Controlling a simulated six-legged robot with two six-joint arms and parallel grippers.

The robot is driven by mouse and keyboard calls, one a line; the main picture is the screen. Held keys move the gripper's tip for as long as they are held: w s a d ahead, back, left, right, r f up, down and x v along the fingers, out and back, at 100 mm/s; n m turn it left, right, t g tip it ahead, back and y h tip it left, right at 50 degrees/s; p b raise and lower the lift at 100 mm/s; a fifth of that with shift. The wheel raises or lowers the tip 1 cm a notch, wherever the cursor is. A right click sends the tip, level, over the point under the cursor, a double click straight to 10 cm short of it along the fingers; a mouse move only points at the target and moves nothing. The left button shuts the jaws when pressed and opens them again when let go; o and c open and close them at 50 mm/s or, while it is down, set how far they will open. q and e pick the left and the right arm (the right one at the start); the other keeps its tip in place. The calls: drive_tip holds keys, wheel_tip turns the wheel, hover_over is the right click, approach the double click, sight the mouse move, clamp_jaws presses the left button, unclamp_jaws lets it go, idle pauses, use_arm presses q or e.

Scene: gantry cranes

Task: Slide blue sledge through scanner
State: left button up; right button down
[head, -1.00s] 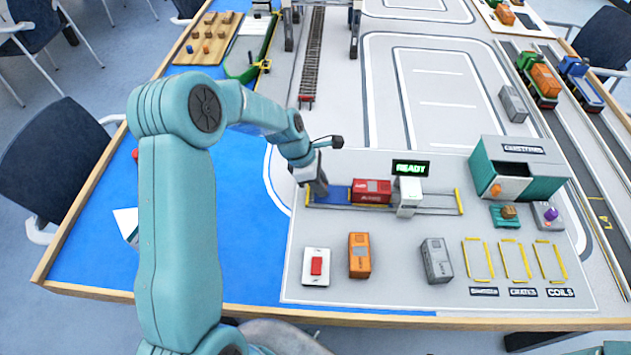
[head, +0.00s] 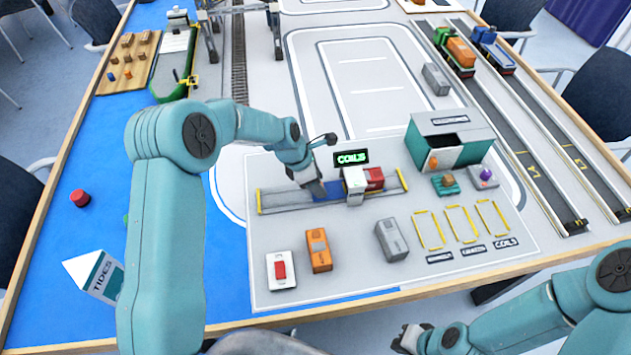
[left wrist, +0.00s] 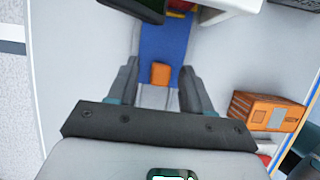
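The blue sledge (head: 328,190) lies in its track, running under the white scanner (head: 355,184). A red container (head: 375,178) shows at the scanner's right side, partly hidden behind it. The display (head: 351,157) reads "COILS". My left gripper (head: 316,190) is low at the sledge's left end. In the left wrist view its fingers (left wrist: 160,85) stand apart on either side of an orange block (left wrist: 161,73) at the near end of the sledge (left wrist: 163,38), with gaps visible. My right gripper (head: 410,339) is near the bottom edge, away from the track; its fingers are unclear.
An orange container (head: 319,250), a grey container (head: 391,240) and a red button on a white plate (head: 281,270) stand in front of the track. Yellow-outlined bays (head: 460,226) are empty. A teal-and-grey bin (head: 449,138) stands behind right.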

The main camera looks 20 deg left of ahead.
use_arm(q)
drive_tip(key=v, duration=1.6)
drive_tip(key=shift+r+b, duration=0.2)
drive_tip(key=shift+b, duration=0.25)
